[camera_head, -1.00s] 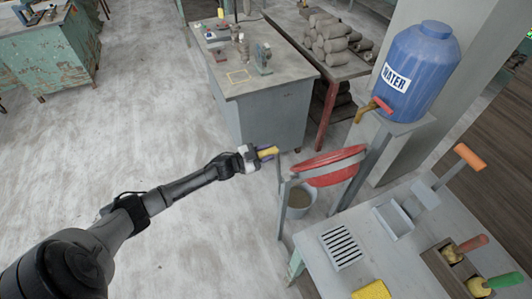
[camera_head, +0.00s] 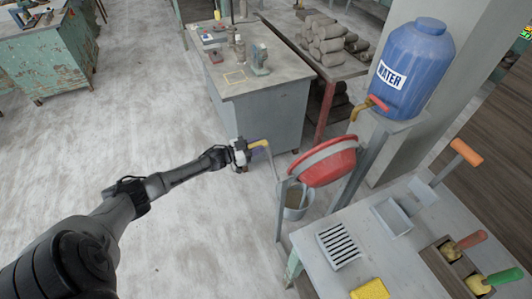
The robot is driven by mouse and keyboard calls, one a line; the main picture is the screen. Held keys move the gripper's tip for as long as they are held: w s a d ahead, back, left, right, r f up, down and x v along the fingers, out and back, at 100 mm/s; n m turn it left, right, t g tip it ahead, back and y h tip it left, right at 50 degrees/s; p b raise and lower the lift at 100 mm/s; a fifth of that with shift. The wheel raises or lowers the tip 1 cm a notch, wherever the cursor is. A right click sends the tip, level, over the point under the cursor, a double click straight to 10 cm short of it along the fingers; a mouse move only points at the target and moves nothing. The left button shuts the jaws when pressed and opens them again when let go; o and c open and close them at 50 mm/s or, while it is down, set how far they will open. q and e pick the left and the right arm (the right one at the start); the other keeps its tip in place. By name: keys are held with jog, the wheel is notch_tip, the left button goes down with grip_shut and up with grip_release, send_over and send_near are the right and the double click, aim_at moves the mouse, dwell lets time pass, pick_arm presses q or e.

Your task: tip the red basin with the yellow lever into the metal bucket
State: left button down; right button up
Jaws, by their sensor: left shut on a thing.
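The red basin (camera_head: 330,168) hangs in a grey frame at the middle right of the head view. It is tilted, with its grey band at the upper left and its red outer side facing me. The yellow lever (camera_head: 259,143) sticks out on the left, joined to a grey bar that runs down toward the frame. My left gripper (camera_head: 246,150) is shut on the yellow lever. The metal bucket (camera_head: 297,213) stands on the floor below the basin, partly behind the frame post, with brownish contents showing. The basin's inside is hidden. My right gripper is not in view.
A blue water barrel (camera_head: 413,62) with a red-handled tap stands behind the basin. A grey bench (camera_head: 400,262) with a slotted plate, yellow sponge (camera_head: 371,290) and tools is at front right. A grey cabinet (camera_head: 262,115) stands beyond my gripper.

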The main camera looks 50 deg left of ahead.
pick_arm(q)
jog(key=shift+w+a+f+b, duration=0.15)
jog(key=shift+a+f+b, duration=0.15)
jog(key=shift+a+f, duration=0.25)
jog(key=shift+r, duration=0.1)
jog(key=c, duration=0.8)
grip_release()
jog(key=p+v, duration=0.2)
jog(key=v, duration=1.2)
jog(key=shift+w, duration=0.1)
